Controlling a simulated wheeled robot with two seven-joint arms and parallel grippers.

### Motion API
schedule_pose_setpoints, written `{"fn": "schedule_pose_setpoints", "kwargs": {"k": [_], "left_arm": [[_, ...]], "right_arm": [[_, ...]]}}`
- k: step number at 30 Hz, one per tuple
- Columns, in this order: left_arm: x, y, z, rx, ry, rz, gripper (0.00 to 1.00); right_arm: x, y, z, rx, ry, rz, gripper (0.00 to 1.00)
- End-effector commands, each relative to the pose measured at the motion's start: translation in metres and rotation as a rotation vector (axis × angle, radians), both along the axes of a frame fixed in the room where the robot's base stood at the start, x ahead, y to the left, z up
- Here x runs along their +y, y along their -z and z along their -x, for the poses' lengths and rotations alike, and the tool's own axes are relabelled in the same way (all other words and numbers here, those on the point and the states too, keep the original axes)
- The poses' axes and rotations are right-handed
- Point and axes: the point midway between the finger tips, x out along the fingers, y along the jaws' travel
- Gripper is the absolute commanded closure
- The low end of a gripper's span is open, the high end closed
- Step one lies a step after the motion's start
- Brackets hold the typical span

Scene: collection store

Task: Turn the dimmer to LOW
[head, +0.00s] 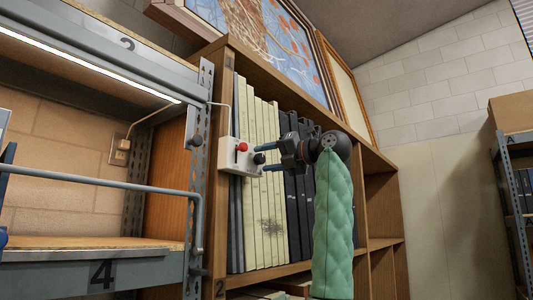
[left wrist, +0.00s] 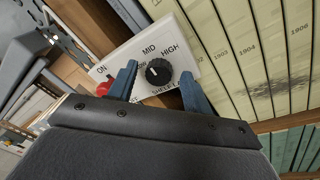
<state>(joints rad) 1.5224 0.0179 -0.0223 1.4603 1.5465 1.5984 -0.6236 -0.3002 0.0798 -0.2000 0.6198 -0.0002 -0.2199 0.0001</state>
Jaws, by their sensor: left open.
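The dimmer is a white control box (head: 238,160) on the front edge of the wooden bookcase, with a red button and a black knob. In the left wrist view the box (left wrist: 188,38) carries the words ON, MID and HIGH. The black dimmer knob (left wrist: 158,72) has a small pale mark on its upper left part; its exact setting is hard to read. The LOW label is not clearly legible. My left gripper (left wrist: 158,86) is open, its blue fingers on either side of the knob; contact cannot be told. In the head view my left gripper (head: 272,158) faces the box from the right. My right gripper is out of view.
The red button (left wrist: 104,88) sits close to one finger. Pale and dark binders (head: 262,215) stand behind the gripper. A grey metal rack (head: 90,185) with a rail stands at the left.

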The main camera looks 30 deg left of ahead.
Motion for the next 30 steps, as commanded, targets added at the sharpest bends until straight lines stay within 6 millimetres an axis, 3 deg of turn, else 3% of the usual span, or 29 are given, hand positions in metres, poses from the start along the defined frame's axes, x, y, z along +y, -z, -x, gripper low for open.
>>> {"fn": "schedule_pose_setpoints", "kwargs": {"k": [11, 15, 18, 30], "left_arm": [[0.0045, 0.0004, 0.0004, 0.000, 0.001, -0.001, 0.52], [0.0045, 0.0004, 0.0003, 0.000, 0.001, -0.001, 0.80], [0.0044, 0.0004, 0.0003, 0.000, 0.001, -0.001, 0.94], [0.0037, 0.0028, -0.0005, -0.076, 0.002, 0.007, 0.94]], "right_arm": [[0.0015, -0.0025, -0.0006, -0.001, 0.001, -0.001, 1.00], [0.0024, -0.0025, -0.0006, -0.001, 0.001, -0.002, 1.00], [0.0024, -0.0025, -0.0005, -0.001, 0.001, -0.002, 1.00], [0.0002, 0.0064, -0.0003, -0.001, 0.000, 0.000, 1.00]]}}
